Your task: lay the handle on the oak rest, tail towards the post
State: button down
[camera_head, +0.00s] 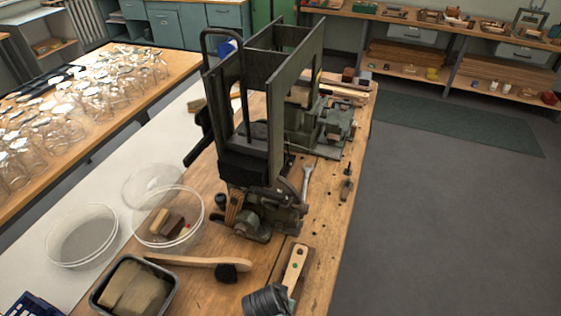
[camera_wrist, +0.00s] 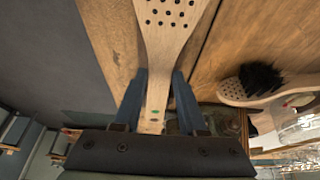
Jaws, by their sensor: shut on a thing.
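In the wrist view my gripper (camera_wrist: 158,82) is shut on the narrow tail of a pale wooden handle (camera_wrist: 166,42). The handle's wider, hole-drilled head points to the top of that view, away from the palm. Green marks show on the tail between the fingers. In the head view a pale wooden piece (camera_head: 295,264) with a green mark, seemingly the same handle, is over the bench's near right part. A dark ribbed form (camera_head: 268,300) overlaps its lower end. I cannot pick out the oak rest or its post with certainty, nor tell the handle's height above the bench.
A black-bristled brush (camera_head: 228,270) lies left of the handle, also in the wrist view (camera_wrist: 262,80). A dark tray (camera_head: 172,290) and clear dishes (camera_head: 80,236) are further left. A tall dark-framed machine (camera_head: 305,70) stands behind. The bench (camera_head: 322,225) has clear wood at right.

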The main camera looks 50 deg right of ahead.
jog(key=shift+f, duration=0.8)
jog(key=shift+f, duration=0.15)
jog(key=shift+c, duration=2.3)
grip_release()
jog(key=v, duration=1.2)
